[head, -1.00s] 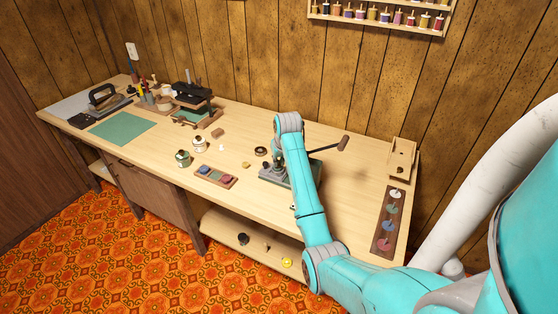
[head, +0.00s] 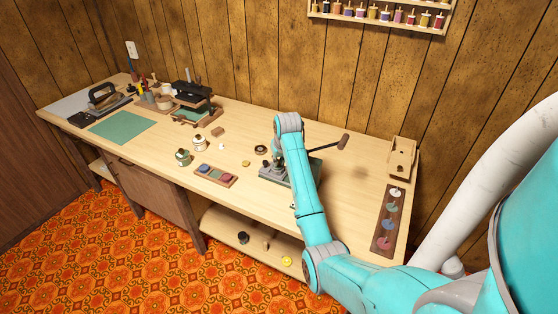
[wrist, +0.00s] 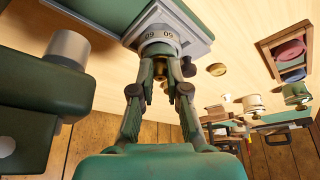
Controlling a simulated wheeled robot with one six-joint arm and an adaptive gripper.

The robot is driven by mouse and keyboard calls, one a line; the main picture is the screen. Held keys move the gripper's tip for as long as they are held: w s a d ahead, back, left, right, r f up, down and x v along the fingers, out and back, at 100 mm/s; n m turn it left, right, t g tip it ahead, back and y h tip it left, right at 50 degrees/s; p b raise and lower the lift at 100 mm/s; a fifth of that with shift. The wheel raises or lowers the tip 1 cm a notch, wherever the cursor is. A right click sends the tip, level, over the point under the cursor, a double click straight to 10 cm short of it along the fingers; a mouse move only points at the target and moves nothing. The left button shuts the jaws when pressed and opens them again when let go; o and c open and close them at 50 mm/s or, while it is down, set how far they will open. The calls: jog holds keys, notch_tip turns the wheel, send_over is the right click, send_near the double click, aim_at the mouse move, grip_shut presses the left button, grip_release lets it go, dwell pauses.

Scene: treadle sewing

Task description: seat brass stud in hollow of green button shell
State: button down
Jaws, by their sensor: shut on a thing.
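In the wrist view my gripper (wrist: 160,60) is shut on a small brass stud (wrist: 161,75), which shows only partly between the fingers. The fingertips are close to a grey numbered cylinder (wrist: 160,38) of the bench press. I cannot tell whether the stud touches anything there. I cannot make out the green button shell for sure; it may be hidden by the fingers or the cylinder. In the head view my arm covers the gripper and part of the press (head: 274,173).
A wooden tray of coloured discs (head: 199,174) lies left of the press, with a small yellow disc (head: 246,163) and pots (head: 184,158) nearby. A dark strip with discs (head: 380,242) lies at the right. The press lever (head: 342,143) sticks out to the right.

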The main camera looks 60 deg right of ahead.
jog(key=c, duration=0.7)
grip_release()
jog(key=shift+r, duration=2.95)
